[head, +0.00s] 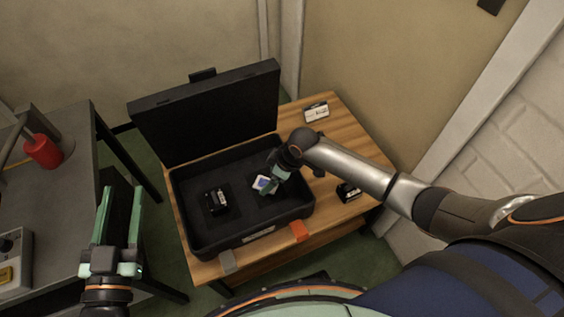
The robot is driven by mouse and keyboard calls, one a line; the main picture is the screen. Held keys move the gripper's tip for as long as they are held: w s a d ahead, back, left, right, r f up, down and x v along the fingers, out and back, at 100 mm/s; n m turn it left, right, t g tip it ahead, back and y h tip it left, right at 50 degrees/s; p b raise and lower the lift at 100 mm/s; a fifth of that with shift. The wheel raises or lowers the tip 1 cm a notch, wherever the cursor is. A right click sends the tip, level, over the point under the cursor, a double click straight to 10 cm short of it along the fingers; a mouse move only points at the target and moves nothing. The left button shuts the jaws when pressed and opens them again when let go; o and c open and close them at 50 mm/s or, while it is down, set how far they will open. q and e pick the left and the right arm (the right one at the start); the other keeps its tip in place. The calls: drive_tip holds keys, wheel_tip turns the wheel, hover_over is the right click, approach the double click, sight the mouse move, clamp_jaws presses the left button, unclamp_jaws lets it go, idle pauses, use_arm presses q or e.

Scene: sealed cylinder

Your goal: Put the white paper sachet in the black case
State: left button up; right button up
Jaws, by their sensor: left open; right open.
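The black case (180,215) stands open on the wooden table, its lid (208,110) raised at the back. A small white packet with a blue patch (262,184), which looks like the white paper sachet, lies in the right part of the case. My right gripper (272,182) is open, over the right part of the case, right beside the packet. Whether its fingers touch the packet I cannot tell. My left gripper (122,190) is open and empty, left of the case and away from it.
A black object with a white label (216,201) sits in the left part of the case. A similar black object (348,192) and a white-labelled item (317,112) lie on the wooden table (345,125). A grey bench (75,150) with a red cylinder (42,151) stands at the left.

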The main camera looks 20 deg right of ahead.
drive_tip(key=p+v, duration=0.3)
drive_tip(key=v, duration=0.6)
drive_tip(key=s+a+f+m+t+y, duration=0.2)
drive_tip(key=s+a+f+m+t, duration=0.1)
drive_tip(key=s+a, duration=0.35)
use_arm(q)
drive_tip(key=s+f+n+g+y, duration=0.1)
drive_tip(key=s+f+g, duration=0.3)
drive_tip(key=f, duration=0.5)
drive_tip(key=s+f+n+g+y, duration=0.1)
drive_tip(key=s+f+g, duration=0.3)
drive_tip(key=f, duration=0.5)
drive_tip(key=shift+f+n+g, duration=0.35)
drive_tip(key=shift+n+g, duration=0.05)
drive_tip(key=shift+g, duration=0.1)
use_arm(e)
drive_tip(key=s+d+r+m+t+h, duration=0.1)
drive_tip(key=s+d+m+t+h, duration=0.1)
drive_tip(key=s, duration=0.6)
drive_tip(key=shift+d+r+m+t, duration=0.15)
drive_tip(key=shift+d+m+t, duration=0.25)
drive_tip(key=shift+d+m, duration=0.45)
drive_tip(key=shift+a, duration=0.1)
